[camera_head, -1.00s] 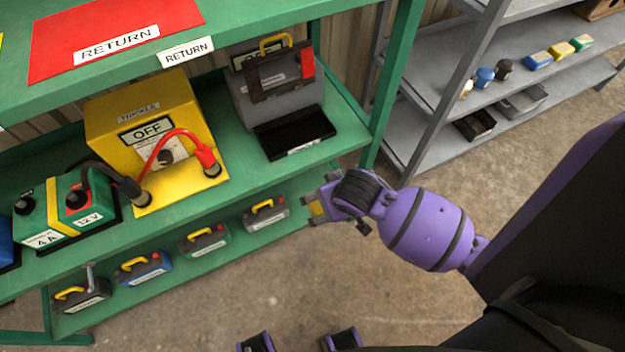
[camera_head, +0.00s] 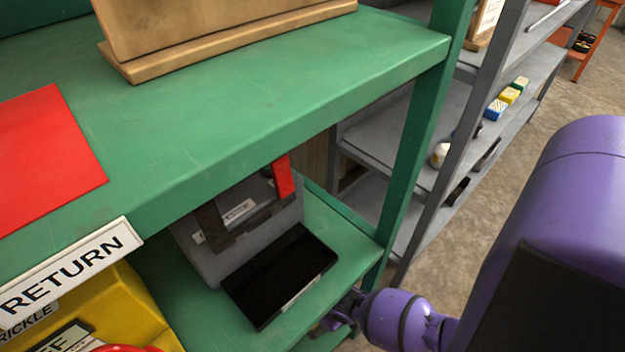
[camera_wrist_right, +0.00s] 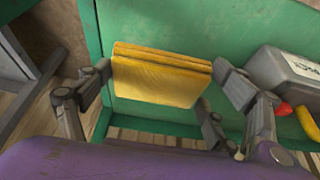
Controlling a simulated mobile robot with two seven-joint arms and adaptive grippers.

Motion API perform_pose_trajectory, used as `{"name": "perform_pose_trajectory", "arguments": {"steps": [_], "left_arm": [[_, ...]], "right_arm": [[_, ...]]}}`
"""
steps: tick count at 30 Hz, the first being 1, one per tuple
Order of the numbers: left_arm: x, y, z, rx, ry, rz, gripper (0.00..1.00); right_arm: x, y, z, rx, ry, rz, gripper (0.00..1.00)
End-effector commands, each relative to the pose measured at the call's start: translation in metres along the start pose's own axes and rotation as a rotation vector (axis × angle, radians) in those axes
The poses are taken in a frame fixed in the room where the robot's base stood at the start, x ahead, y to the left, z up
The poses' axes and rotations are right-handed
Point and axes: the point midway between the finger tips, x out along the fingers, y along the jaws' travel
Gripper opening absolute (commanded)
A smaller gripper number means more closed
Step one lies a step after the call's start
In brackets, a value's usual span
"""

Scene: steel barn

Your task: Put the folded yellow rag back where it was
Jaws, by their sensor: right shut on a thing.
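The folded yellow rag (camera_wrist_right: 160,80) shows in the right wrist view as a flat pad with layered edges. My right gripper (camera_wrist_right: 163,82) is shut on it, with one finger at each side. Behind the rag is a green shelf edge. In the head view my right gripper (camera_head: 338,316) is low beside the green shelf's corner, partly hidden by it, and the rag cannot be seen there. My left gripper is not in view.
The green shelf (camera_head: 290,75) carries a red RETURN mat (camera_head: 45,155) and a wooden board. Below are a grey charger (camera_head: 220,245) and a black tray (camera_head: 280,272). A grey rack (camera_head: 400,145) at right holds small blue, yellow and green blocks (camera_head: 509,95).

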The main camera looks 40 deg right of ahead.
Motion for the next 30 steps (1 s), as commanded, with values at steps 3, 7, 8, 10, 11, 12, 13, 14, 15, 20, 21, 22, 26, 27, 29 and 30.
{"name": "perform_pose_trajectory", "arguments": {"steps": [3, 7, 8, 10, 11, 12, 13, 14, 15, 20, 21, 22, 26, 27, 29, 30], "left_arm": [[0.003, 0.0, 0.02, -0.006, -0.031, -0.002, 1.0], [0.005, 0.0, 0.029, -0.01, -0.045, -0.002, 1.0], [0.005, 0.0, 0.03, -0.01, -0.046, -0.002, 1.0], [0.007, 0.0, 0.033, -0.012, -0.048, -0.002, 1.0], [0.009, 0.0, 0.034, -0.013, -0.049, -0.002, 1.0], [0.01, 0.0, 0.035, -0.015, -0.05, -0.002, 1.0], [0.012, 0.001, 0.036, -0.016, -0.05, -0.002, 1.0], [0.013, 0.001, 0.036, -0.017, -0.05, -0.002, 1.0], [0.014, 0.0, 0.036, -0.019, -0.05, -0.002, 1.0], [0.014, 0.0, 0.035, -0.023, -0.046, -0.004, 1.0], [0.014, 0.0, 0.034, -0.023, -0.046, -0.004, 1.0], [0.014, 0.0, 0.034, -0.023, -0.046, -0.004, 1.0], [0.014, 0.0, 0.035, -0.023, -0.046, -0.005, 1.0], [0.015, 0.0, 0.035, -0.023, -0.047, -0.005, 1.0], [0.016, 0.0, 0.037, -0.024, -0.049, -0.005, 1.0], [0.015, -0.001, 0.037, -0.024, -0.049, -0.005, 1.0]], "right_arm": [[0.023, -0.001, 0.01, 0.0, -0.004, 0.0, 0.58], [0.034, -0.001, 0.014, 0.0, -0.003, 0.0, 0.58], [0.036, -0.001, 0.015, 0.0, -0.003, 0.0, 0.58], [0.045, -0.001, 0.018, 0.0, -0.003, 0.0, 0.58], [0.049, -0.002, 0.02, 0.0, -0.003, 0.0, 0.58], [0.056, -0.001, 0.023, 0.001, -0.005, 0.0, 0.58], [0.06, -0.002, 0.025, 0.001, -0.004, 0.0, 0.58], [0.064, -0.001, 0.026, 0.0, -0.004, 0.0, 0.58], [0.068, -0.001, 0.028, 0.0, -0.004, 0.0, 0.58], [0.072, -0.001, 0.029, 0.0, -0.001, 0.0, 0.58], [0.072, -0.001, 0.028, 0.0, 0.0, 0.0, 0.58], [0.072, -0.001, 0.028, 0.0, 0.0, 0.0, 0.58], [0.072, -0.001, 0.028, 0.0, -0.001, 0.0, 0.58], [0.073, -0.001, 0.029, 0.0, -0.001, 0.0, 0.58], [0.075, -0.001, 0.03, 0.0, -0.001, 0.0, 0.58], [0.075, -0.001, 0.03, 0.0, -0.001, 0.0, 0.88]]}}
